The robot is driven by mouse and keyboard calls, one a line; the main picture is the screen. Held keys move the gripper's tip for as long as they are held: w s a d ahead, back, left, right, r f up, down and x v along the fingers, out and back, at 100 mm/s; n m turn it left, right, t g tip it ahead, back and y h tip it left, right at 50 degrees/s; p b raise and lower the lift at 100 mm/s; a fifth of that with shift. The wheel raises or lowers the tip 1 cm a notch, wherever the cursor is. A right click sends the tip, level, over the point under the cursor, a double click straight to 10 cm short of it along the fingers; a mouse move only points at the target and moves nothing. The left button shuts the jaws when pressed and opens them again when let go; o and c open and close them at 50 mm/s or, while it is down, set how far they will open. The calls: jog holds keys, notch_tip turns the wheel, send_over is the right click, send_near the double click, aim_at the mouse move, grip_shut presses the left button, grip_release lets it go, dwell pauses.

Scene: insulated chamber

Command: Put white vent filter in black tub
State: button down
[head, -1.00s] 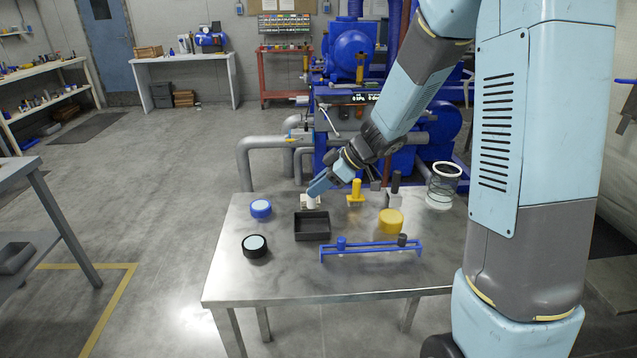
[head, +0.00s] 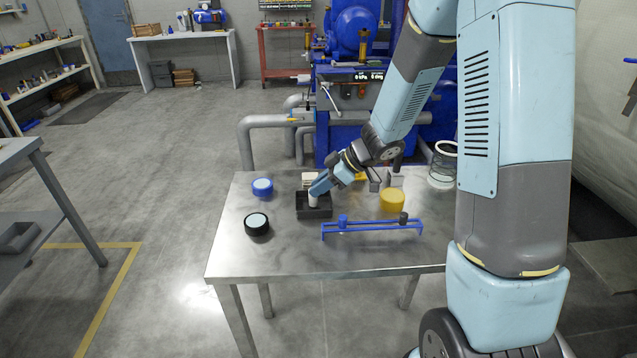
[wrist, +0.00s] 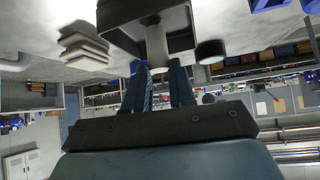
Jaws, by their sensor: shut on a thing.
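The black tub (head: 316,213) is an open rectangular box on the metal table (head: 270,245). In the wrist view the filter (wrist: 157,45) stands out from between my fingertips (wrist: 159,80) toward the tub (wrist: 112,14). Its far end overlaps the tub opening; I cannot tell whether it touches the tub floor.
A white stepped block (wrist: 82,45) stands behind the tub. A blue-rimmed cap (head: 262,187) and a black-rimmed cap (head: 257,224) lie to the left. A yellow round part (head: 392,200), a blue rack (head: 372,229) and a wire-walled cylinder (head: 442,165) are to the right.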

jog(key=shift+f, duration=0.45)
dwell(0.5)
jog(key=c, duration=0.9)
grip_release()
jog(key=shift+o, duration=0.2)
